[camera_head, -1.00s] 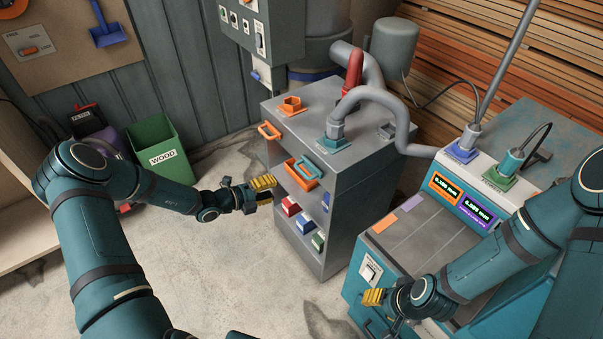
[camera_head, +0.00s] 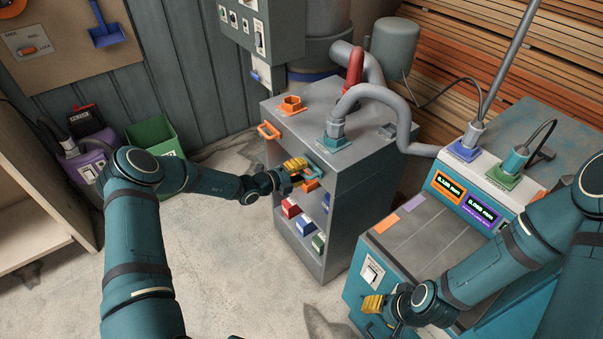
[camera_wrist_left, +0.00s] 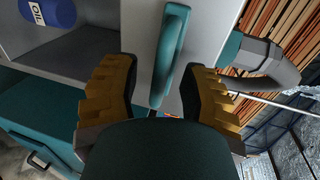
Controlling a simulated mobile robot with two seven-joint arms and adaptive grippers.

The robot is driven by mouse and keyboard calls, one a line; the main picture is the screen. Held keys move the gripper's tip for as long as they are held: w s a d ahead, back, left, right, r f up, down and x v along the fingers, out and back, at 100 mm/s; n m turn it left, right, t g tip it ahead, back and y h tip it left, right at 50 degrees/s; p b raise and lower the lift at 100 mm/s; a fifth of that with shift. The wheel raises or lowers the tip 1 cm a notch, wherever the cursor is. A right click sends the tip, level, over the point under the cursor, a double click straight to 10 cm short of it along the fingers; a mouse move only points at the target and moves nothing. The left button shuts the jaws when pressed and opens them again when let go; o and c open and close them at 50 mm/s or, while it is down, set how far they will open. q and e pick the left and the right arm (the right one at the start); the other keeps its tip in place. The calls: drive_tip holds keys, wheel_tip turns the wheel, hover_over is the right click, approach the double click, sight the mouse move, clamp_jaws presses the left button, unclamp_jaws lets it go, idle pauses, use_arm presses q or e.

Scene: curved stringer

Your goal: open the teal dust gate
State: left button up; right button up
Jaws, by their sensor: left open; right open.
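The teal dust gate's handle (camera_head: 313,169) is on the front of the grey cabinet (camera_head: 345,185), partly hidden by my left gripper. In the left wrist view the teal handle (camera_wrist_left: 171,48) stands out from a grey panel, its lower end between the two yellow fingers. My left gripper (camera_head: 301,173) is open around or just in front of the handle; the fingers look apart from it on both sides. My right gripper (camera_head: 372,305) is open and empty, low beside the teal machine (camera_head: 358,290).
An orange handle (camera_head: 269,130) sticks out at the cabinet's upper left, and an orange port (camera_head: 292,105) is on top. A grey hose (camera_head: 375,93) rises from a teal port (camera_head: 335,140). The floor in front is clear.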

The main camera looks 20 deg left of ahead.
use_arm(q)
drive_tip(key=shift+w+d+f, duration=0.1)
drive_tip(key=shift+w+d, duration=0.05)
drive_tip(key=shift+d, duration=0.05)
clamp_jaws()
drive_tip(key=f+p+v, duration=0.1)
drive_tip(key=p+v, duration=0.2)
drive_tip(key=v, duration=0.3)
drive_tip(key=shift+s+a, duration=0.35)
drive_tip(key=shift+f, duration=0.1)
unclamp_jaws()
